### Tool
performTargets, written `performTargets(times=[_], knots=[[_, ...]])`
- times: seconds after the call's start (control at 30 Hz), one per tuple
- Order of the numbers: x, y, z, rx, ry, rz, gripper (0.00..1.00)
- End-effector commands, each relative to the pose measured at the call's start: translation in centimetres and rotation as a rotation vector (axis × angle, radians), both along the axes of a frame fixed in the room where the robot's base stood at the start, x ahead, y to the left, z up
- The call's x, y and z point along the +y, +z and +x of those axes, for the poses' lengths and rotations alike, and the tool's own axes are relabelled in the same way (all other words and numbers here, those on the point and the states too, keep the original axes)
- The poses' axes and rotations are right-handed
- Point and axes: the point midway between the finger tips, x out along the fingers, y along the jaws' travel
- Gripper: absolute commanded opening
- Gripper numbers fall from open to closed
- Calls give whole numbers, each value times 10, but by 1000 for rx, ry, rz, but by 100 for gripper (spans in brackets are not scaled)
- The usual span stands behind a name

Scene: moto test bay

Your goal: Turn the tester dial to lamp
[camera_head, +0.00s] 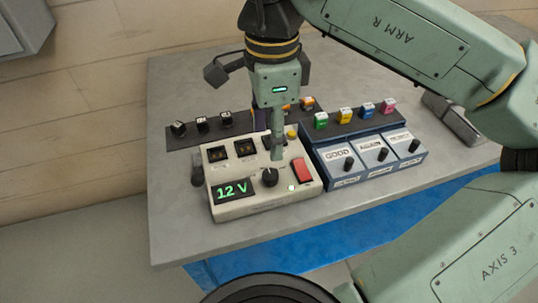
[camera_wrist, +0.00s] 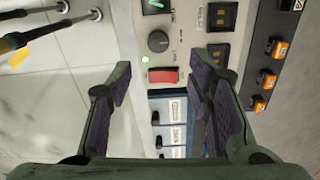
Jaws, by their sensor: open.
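The tester (camera_head: 222,208) is a beige box on the grey table, with a green display (camera_head: 233,190) reading "12 V". Its round black dial (camera_head: 270,178) is on the front face, between the display and a red rocker switch (camera_head: 302,170). In the wrist view the dial (camera_wrist: 158,41) appears above the red switch (camera_wrist: 163,76), beside a lit green light (camera_wrist: 145,59). I cannot tell which mark the dial points to. My gripper (camera_head: 277,150) is above the tester, behind the dial in the head view. Its fingers (camera_wrist: 160,78) are spread, with nothing held between them.
A blue box (camera_head: 345,180) with several small black levers and a "GOOD" label stands right of the tester. Racks of coloured parts (camera_head: 345,114) and dark-topped parts (camera_head: 202,123) lie behind. A grey block (camera_head: 452,118) is at right. The table's left side (camera_head: 172,215) is clear.

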Motion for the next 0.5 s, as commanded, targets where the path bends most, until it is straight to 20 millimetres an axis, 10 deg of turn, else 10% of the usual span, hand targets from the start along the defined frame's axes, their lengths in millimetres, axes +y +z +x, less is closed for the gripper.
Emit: performTargets(times=[0.5], knots=[[1,-85,-1,3,1,4,46]])
